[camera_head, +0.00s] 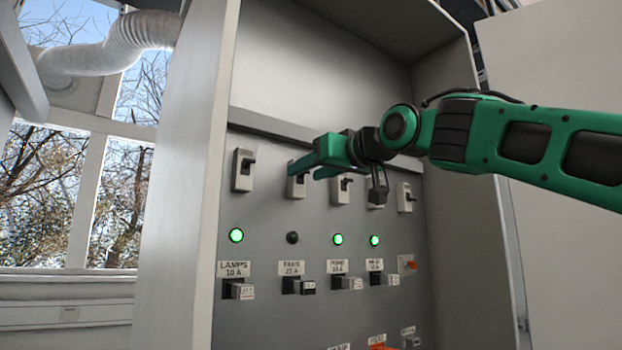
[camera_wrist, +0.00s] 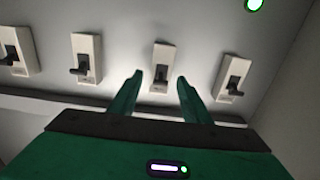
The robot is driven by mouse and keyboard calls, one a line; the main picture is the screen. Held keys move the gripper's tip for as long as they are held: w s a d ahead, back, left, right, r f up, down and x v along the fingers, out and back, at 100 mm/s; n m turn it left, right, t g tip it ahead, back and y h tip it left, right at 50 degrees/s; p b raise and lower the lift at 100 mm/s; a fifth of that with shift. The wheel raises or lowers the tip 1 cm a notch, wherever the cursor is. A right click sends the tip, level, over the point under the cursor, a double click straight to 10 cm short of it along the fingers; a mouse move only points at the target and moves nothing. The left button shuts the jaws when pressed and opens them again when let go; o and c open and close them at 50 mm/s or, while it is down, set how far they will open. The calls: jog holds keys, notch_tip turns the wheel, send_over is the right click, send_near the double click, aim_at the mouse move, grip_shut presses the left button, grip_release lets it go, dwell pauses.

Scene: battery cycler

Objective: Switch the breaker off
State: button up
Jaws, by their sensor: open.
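A row of several pale breakers with black levers runs across the grey panel. My gripper (camera_head: 305,171) is open in front of the second breaker from the left (camera_head: 296,188). In the wrist view, which shows the panel upside down, my open gripper (camera_wrist: 158,83) has one finger on each side of that breaker (camera_wrist: 164,54), with its lever (camera_wrist: 159,84) between the tips. The lamp below this breaker (camera_head: 292,238) is dark. My fingers partly cover the breaker in the head view. I cannot tell whether they touch the lever.
The leftmost breaker (camera_head: 244,170) has a lit green lamp (camera_head: 236,235) below it. Two more green lamps glow to the right. A ledge (camera_head: 270,125) runs above the breakers. Labelled connectors (camera_head: 298,286) sit lower down. The cabinet's side wall (camera_head: 185,200) stands at the left.

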jog(key=shift+c, duration=0.6)
jog(key=c, duration=0.9)
jog(key=shift+f, duration=0.1)
jog(key=shift+w+f+t+y, duration=0.1)
jog(key=shift+f+t+y, duration=0.45)
jog(key=shift+t+y, duration=0.45)
jog(key=shift+f+t+y, duration=0.5)
jog(key=shift+t+y, duration=0.1)
jog(key=shift+t, duration=0.7)
